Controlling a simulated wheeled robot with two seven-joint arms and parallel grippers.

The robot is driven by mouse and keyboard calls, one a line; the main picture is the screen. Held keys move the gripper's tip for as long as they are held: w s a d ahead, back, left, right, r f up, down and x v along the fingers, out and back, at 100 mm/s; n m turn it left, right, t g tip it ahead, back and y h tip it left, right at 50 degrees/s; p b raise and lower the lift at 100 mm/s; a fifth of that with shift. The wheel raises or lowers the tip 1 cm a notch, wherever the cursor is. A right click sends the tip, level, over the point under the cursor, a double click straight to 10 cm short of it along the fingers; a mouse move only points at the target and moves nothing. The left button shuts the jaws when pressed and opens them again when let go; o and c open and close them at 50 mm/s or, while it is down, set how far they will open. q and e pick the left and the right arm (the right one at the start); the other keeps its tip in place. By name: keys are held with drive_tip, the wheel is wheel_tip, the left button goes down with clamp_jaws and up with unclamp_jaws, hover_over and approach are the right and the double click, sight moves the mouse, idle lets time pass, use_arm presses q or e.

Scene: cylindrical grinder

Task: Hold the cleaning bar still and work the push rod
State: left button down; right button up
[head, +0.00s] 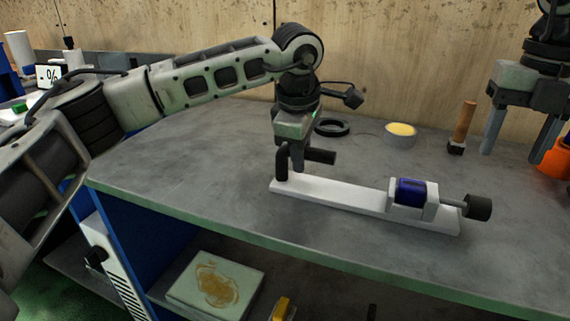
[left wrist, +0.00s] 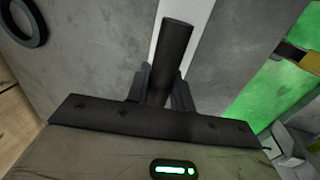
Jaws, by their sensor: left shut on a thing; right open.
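The cleaning bar is a long white base (head: 330,197) lying on the grey bench, with a black handle (head: 320,156) at its left end. A blue cylinder (head: 411,191) sits in a white bracket near its right end. The push rod (head: 452,202) is a grey rod sticking out to the right, with a black knob (head: 478,207). My left gripper (head: 299,168) points down and is shut on the black handle, which also shows between the fingers in the left wrist view (left wrist: 172,50). My right gripper (head: 521,138) is open and empty, above and to the right of the knob.
Behind the bar are a black ring (head: 332,127), a dish with yellow contents (head: 400,134) and an upright wooden-handled tool (head: 463,126). An orange object (head: 556,158) is at the right. A stained pad (head: 217,284) lies below the bench. Bench around the knob is clear.

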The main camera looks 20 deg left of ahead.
drive_tip(key=s+a+f+y, duration=0.1)
drive_tip(key=a, duration=0.2)
drive_tip(key=s+a+f+n+g+y, duration=0.1)
drive_tip(key=a, duration=0.2)
drive_tip(key=a+f+y, duration=0.1)
drive_tip(key=a, duration=0.3)
drive_tip(key=shift+s+f+n+g, duration=0.3)
drive_tip(key=shift+s+f+n, duration=0.1)
drive_tip(key=s+a+r+g+y, duration=0.1)
drive_tip(key=s+a+g+y, duration=0.2)
drive_tip(key=s+a+y, duration=0.3)
drive_tip(key=s+a+r+g+y, duration=0.2)
drive_tip(key=s+a+g+y, duration=0.2)
drive_tip(key=a, duration=0.8)
drive_tip(key=s+y, duration=0.2)
drive_tip(key=s, duration=0.2)
drive_tip(key=shift+a+m+y, duration=0.2)
drive_tip(key=shift+m+y, duration=0.1)
